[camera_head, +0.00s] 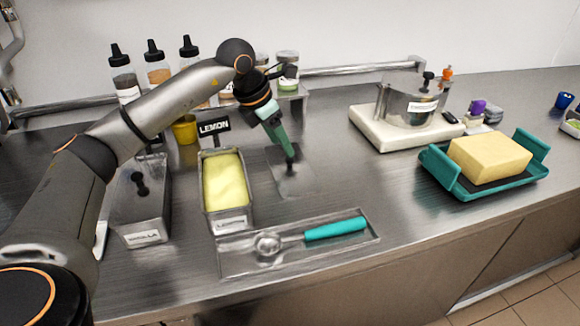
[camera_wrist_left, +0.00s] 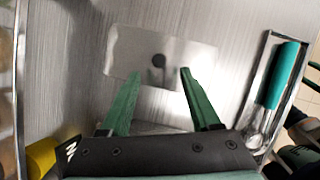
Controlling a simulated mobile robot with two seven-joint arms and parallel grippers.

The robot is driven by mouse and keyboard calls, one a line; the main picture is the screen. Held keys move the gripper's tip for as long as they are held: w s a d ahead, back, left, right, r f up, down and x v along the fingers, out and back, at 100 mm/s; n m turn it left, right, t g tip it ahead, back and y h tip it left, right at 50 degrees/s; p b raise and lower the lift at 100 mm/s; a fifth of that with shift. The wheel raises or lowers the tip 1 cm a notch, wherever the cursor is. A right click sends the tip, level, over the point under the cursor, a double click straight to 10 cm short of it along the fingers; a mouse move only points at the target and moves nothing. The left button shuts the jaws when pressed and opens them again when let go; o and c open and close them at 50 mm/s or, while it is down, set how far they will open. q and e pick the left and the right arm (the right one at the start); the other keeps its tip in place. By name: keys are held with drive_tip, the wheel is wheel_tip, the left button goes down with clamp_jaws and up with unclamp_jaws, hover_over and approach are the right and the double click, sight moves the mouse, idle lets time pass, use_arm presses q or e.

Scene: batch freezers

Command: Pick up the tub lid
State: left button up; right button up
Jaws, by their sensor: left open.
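The tub lid (camera_head: 296,184) is a flat, shiny steel plate with a small black knob. It lies on the counter to the right of the open steel tub (camera_head: 248,200) of yellow lemon ice. In the left wrist view the lid (camera_wrist_left: 198,52) is in the upper middle, its knob (camera_wrist_left: 158,60) centred between my fingertips. My left gripper (camera_head: 289,157) points down over the lid, with green fingers. It also shows in the left wrist view (camera_wrist_left: 160,72), open and empty, the fingers either side of the knob. Whether they touch the lid is unclear. My right gripper is out of view.
A tray (camera_head: 230,265) with a teal-handled scoop (camera_head: 335,229) lies in front. A lidded tub (camera_head: 141,205) stands left. A LEMON sign (camera_head: 214,128) and yellow cup (camera_head: 185,130) stand behind. A teal tray (camera_head: 437,168) with a butter-coloured block (camera_head: 490,158) and a scale with pot (camera_head: 412,105) stand right.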

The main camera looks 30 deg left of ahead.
sight(288, 159)
use_arm(q)
drive_tip(key=x, duration=0.6)
drive_tip(key=shift+w+r, duration=0.1)
clamp_jaws()
idle(0.4)
